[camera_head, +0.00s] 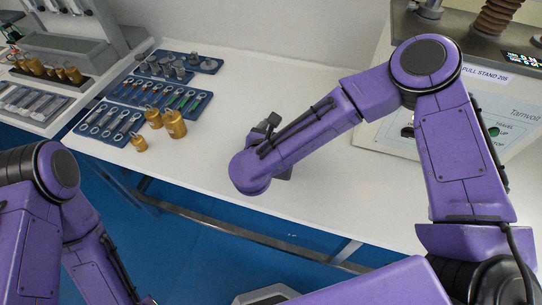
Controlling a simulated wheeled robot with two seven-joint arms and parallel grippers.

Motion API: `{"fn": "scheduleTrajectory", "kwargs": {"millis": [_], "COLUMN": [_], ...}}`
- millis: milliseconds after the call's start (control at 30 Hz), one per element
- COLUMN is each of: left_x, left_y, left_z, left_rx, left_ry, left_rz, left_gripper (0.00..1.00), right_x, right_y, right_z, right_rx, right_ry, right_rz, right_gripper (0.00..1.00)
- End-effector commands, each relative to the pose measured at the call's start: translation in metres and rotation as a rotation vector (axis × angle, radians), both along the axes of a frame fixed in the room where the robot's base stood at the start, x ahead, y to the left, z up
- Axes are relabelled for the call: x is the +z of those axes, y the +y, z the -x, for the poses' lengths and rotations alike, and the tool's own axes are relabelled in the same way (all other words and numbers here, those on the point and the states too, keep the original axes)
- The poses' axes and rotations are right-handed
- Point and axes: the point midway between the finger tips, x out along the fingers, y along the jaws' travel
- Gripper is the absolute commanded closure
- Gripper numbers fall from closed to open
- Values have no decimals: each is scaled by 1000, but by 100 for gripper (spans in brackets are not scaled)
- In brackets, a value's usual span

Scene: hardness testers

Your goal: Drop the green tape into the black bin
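I cannot make out a green tape or a black bin in the head view. My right arm reaches in from the right over the white table, and its purple wrist end is above the tabletop. Only small dark parts of my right gripper (270,124) show beside the wrist. Its fingers are mostly hidden, so I cannot tell whether it is open or holds anything. My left arm is at the lower left, with its forearm running out of the bottom edge. My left gripper is out of view.
The white table (330,205) is bare around my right wrist. Gold weights (174,123) and blue trays of tools (109,122) are at its left. A pull stand (490,110) is at the right, behind my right arm. Another tester (70,45) is at the upper left.

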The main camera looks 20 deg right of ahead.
Motion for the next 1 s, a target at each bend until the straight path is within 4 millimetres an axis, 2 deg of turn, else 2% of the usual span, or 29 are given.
{"fn": "scheduleTrajectory", "kwargs": {"millis": [133, 233, 500, 633, 1000], "left_x": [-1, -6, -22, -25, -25], "left_y": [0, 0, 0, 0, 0], "left_z": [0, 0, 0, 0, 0], "left_rx": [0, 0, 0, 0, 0], "left_ry": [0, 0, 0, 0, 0], "left_rz": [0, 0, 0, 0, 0], "left_gripper": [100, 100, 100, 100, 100], "right_x": [0, 3, 24, 32, 36], "right_y": [1, 8, 41, 52, 55], "right_z": [1, 10, 60, 75, 82], "right_rx": [1, 2, 5, 2, -1], "right_ry": [0, -1, -3, -1, 0], "right_rz": [0, -2, 1, 0, 0], "right_gripper": [34, 34, 34, 34, 34]}}
